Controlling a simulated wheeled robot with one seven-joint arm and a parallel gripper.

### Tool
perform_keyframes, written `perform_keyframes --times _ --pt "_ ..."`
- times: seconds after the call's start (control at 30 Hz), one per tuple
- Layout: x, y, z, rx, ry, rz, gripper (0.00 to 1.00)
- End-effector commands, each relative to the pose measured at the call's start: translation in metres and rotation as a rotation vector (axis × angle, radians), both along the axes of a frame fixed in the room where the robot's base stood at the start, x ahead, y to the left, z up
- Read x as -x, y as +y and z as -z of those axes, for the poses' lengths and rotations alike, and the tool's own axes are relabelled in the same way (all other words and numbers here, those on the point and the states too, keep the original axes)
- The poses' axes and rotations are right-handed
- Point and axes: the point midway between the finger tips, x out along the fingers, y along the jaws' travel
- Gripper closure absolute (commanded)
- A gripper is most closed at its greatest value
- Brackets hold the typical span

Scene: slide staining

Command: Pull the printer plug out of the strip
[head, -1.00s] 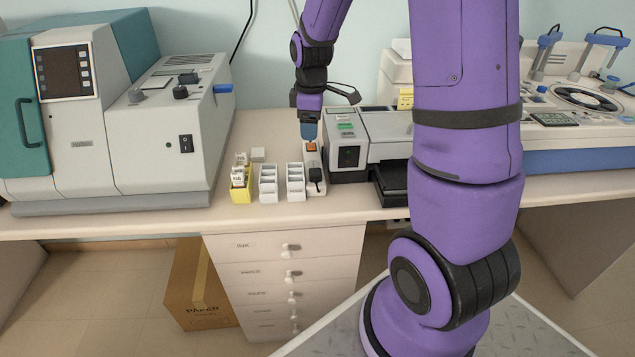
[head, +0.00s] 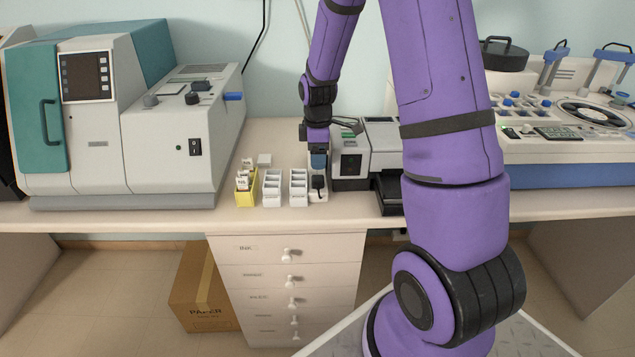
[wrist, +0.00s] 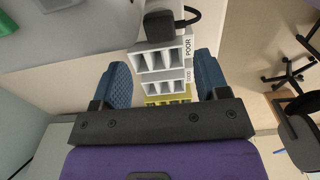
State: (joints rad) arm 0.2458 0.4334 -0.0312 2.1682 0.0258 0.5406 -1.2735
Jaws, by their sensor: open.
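The black printer plug (head: 318,183) sits in the near end of the white power strip (head: 313,199), between the white trays and the printer. In the wrist view the plug (wrist: 160,26) is at the top, with a black cord curving off to the right. My gripper (head: 318,160) is open, just behind and above the plug in the head view. In the wrist view, my gripper's blue fingers (wrist: 161,60) stand apart with nothing held between them. The plug shows beyond the fingertips. The far part of the strip is hidden behind my gripper.
The printer (head: 350,165) stands close to the right of the strip. Two white slotted trays (head: 272,188) and a yellow one (head: 245,190) stand to its left. A large teal-and-white machine (head: 180,150) is farther left. The counter's front edge (head: 270,226) is near.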

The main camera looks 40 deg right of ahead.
Motion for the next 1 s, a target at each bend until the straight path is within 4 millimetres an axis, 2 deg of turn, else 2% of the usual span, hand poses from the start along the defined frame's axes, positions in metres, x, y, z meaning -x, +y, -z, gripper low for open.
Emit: perform_keyframes --times 0.4,0.6,1.0 --pt "0.001 0.000 0.052 -0.001 0.003 0.001 0.32" --pt "0.001 0.000 0.071 0.000 0.002 0.001 0.32" --pt "0.000 0.000 0.080 0.000 0.000 0.001 0.32"
